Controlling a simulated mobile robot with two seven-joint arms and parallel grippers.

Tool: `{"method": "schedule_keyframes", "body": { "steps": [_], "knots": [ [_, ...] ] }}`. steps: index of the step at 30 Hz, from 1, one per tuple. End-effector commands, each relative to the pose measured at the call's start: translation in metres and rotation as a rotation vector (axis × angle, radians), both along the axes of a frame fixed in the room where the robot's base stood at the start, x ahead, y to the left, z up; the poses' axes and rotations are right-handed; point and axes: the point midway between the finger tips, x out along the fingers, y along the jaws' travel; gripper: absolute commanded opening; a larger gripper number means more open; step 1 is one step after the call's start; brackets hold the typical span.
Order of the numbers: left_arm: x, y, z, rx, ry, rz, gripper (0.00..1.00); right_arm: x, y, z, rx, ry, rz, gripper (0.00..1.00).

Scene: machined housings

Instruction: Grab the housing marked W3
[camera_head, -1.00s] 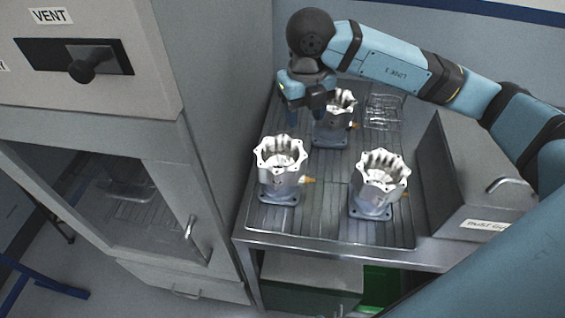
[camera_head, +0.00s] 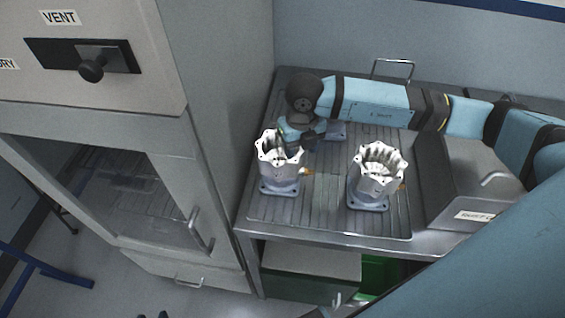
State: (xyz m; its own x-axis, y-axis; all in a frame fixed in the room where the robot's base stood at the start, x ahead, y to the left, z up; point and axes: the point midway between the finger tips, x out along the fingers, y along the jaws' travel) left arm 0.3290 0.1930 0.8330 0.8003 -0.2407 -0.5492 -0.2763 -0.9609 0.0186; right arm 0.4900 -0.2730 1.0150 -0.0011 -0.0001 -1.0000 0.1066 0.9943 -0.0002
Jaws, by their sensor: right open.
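Two metal housings with scalloped open tops stand upright at the front of the ribbed tray: the left front housing (camera_head: 280,172) and the right front housing (camera_head: 376,178). A third housing (camera_head: 338,131) stands behind them; only part of its base shows, the rest hidden by my right arm. No W3 mark is legible on any of them. My right gripper (camera_head: 306,142) is open and low, between the left front housing and the back one. Whether its fingers touch either housing cannot be told. My left gripper is not in view.
The tray (camera_head: 325,215) lies on a metal table beside a tall grey cabinet (camera_head: 215,120) at left. A grey sloped box (camera_head: 462,190) with a label stands at right. A wire rack (camera_head: 393,70) shows behind my arm. Bare tray lies between the front housings.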

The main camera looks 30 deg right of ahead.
Motion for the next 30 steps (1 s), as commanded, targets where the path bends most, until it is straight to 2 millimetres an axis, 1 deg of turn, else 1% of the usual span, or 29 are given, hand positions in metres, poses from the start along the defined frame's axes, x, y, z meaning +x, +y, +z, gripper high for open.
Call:
{"method": "schedule_keyframes", "body": {
  "steps": [5,8,9,12,30],
  "knots": [
    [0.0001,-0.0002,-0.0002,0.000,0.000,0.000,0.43,0.0001,0.0002,-0.0001,0.001,-0.001,0.000,0.50],
    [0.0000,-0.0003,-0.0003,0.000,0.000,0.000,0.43,0.0001,0.0002,0.0001,0.001,-0.001,0.000,0.29],
    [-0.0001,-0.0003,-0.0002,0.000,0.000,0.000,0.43,0.0002,0.0002,0.0002,0.001,-0.001,0.000,0.20],
    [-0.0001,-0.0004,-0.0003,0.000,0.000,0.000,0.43,0.0002,0.0002,0.0003,0.001,-0.001,0.000,0.00],
    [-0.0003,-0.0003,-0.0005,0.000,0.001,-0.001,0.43,0.0003,0.0002,0.0009,0.001,-0.001,0.000,0.00]
  ]
}}
